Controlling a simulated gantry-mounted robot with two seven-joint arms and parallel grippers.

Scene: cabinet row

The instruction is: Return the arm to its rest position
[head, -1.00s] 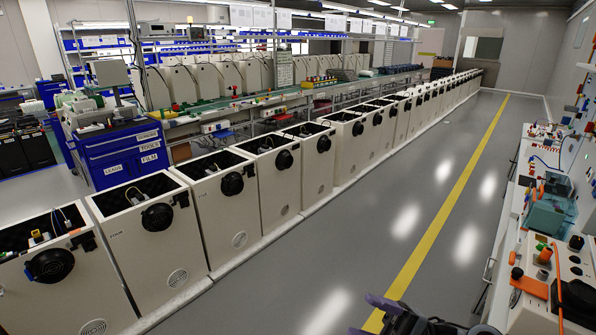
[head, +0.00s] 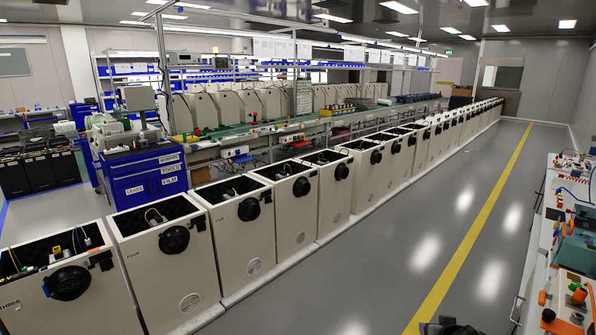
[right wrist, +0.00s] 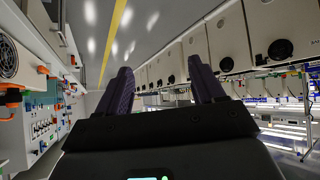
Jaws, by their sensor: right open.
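My right gripper (right wrist: 165,90) shows in the right wrist view with its two dark ridged fingers spread apart and nothing between them. Past the fingers are the grey floor and the row of cabinets. In the head view only a dark part of my right arm (head: 447,327) shows at the bottom edge, right of centre, over the floor near the yellow line. My left gripper is not in the head view. The row of cream cabinets (head: 238,238), with open tops and round black fittings on their fronts, runs from the lower left to the far right, away from my right arm.
A workbench (head: 535,240) with orange-handled parts and devices stands along the right edge. A blue tool cabinet (head: 147,180) stands behind the row at left. The grey aisle floor (head: 420,225) with its yellow line (head: 475,240) is clear.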

